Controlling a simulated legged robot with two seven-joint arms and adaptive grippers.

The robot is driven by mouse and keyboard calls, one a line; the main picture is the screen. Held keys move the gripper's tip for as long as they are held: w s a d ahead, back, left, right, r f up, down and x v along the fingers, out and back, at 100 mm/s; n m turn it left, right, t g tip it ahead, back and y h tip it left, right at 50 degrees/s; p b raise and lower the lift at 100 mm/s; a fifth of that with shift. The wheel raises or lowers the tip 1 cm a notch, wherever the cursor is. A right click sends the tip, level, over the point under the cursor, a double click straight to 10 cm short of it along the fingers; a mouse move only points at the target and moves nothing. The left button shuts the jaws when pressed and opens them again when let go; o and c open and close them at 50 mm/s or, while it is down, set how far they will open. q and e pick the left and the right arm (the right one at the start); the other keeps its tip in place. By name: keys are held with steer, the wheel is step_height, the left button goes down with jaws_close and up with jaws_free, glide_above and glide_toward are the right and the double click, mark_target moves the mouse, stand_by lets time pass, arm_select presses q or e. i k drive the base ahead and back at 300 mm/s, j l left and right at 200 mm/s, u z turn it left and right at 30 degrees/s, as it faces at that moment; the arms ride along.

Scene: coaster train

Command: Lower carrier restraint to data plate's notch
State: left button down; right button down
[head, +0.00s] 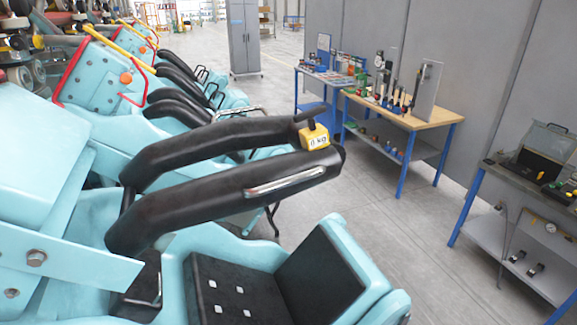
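The nearest carrier restraint (220,200) is a thick black padded double bar. It is hinged at the left and reaches out to the right, raised well above the black seat (235,290) of the light-blue carrier (340,255). A silver grab handle (285,183) runs along its near side. A yellow block (315,137) marked "kg" sits at its far end. I cannot make out a data plate or its notch for certain. Neither of my grippers shows in the head view.
More light-blue carriers with black restraints (180,105) stand behind at the left. A blue-legged workbench (440,120) with tools and a grey bench (500,195) with a toolbox (545,150) stand at the right. The grey floor (400,230) between is clear.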

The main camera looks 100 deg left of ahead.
mark_target(257, 184)
steer(key=u, duration=2.15)
